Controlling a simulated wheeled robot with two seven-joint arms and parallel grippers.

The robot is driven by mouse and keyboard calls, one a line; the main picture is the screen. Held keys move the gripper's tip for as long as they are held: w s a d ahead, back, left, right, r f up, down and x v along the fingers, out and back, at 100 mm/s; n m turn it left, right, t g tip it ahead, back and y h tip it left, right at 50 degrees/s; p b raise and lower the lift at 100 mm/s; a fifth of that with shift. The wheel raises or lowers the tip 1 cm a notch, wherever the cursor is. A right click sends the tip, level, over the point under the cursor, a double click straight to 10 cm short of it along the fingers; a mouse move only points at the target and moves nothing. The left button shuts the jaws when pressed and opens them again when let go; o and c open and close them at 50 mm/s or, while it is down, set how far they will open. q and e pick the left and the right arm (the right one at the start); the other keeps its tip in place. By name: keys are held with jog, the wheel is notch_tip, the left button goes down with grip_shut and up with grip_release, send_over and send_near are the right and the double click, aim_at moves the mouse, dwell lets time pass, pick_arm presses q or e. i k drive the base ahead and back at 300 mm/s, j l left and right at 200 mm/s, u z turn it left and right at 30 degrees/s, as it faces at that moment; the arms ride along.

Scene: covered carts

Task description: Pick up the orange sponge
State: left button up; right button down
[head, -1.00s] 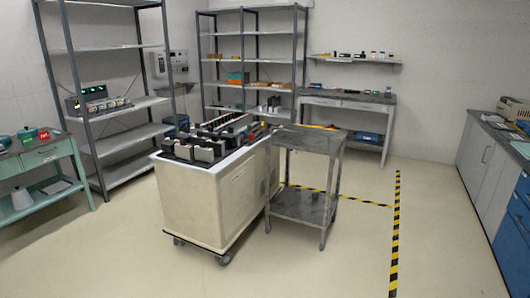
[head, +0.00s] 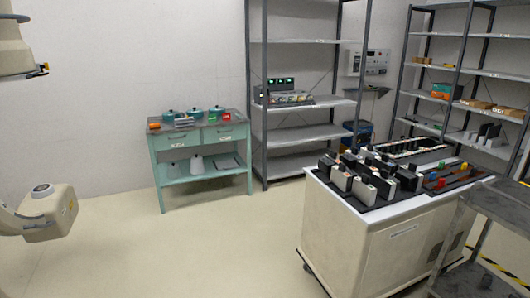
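A small orange block (head: 154,126), which looks like the sponge, lies at the left front of the top of a green two-drawer table (head: 200,146). It is small in the head view, so its texture cannot be made out. White links of my arm show at the left edge, well apart from the table. I see no gripper fingers of either hand, and nothing held.
Teal pots (head: 194,112) and a red box (head: 226,114) share the tabletop. A grey shelf rack (head: 305,140) stands right of it. A cream cart (head: 365,240) with dark items and a grey cart (head: 500,205) stand at the right. Floor before the table is clear.

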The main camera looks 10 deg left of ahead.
aim_at(154, 126)
jog(key=i+j+u, duration=0.25)
jog(key=i+u, duration=0.15)
jog(key=i, duration=0.25)
jog(key=i+j+u, duration=0.1)
jog(key=i+u, duration=0.3)
jog(key=i, duration=0.2)
jog(key=i+l+u, duration=0.15)
jog(key=i+u, duration=0.25)
jog(key=i, duration=0.25)
jog(key=i+j+u, duration=0.2)
jog(key=i, duration=0.5)
jog(key=i+u, duration=0.25)
jog(key=i, duration=0.45)
jog(key=i+l+u, duration=0.2)
jog(key=i, duration=0.5)
jog(key=i+l+u, duration=0.2)
jog(key=i, duration=1.1)
jog(key=i+j+z, duration=0.1)
jog(key=i, duration=0.5)
jog(key=i+j, duration=0.15)
jog(key=i, duration=0.45)
jog(key=i+j, duration=0.1)
jog(key=i, duration=0.5)
jog(key=i+z, duration=0.1)
jog(key=z, duration=3.55)
